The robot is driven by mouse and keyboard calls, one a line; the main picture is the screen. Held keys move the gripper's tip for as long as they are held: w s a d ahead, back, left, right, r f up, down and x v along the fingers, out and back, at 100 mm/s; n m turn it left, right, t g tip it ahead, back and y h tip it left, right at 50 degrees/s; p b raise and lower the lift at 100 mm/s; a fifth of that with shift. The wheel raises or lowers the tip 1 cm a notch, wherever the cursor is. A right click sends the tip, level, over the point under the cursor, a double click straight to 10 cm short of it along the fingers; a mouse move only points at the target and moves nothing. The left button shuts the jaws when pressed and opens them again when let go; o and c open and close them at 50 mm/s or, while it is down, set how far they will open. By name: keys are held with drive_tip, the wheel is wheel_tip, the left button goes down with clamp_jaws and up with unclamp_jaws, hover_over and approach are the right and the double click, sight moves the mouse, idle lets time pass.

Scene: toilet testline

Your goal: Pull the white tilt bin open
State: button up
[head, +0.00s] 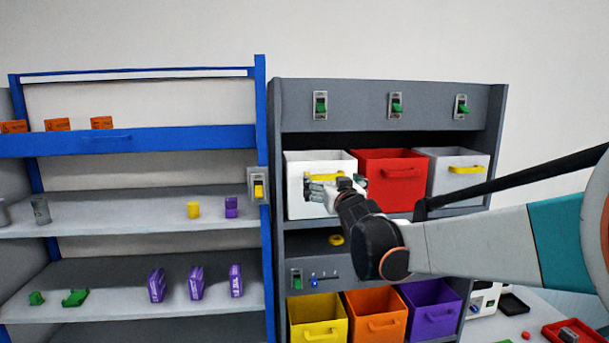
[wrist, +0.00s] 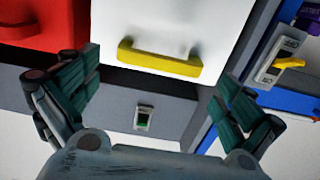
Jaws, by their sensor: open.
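The white tilt bin (head: 300,165) sits at the left end of the upper bin row in the grey cabinet, apparently closed. Its yellow handle (wrist: 160,60) is clear in the wrist view, which appears turned upside down, and the white front (wrist: 165,22) shows beside it. Contact with the bin is not visible.
A red bin (head: 378,163) is right beside the white bin, with a grey bin (head: 445,180) beyond it. A blue shelf post (head: 262,120) with a yellow switch (head: 259,189) stands close on the left. A grey panel (head: 350,92) with green switches runs above.

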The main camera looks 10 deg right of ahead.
sight(327, 178)
drive_tip(key=shift+w+p, duration=0.5)
drive_tip(key=shift+w, duration=2.4)
drive_tip(key=shift+s, duration=0.1)
drive_tip(key=c, duration=1.2)
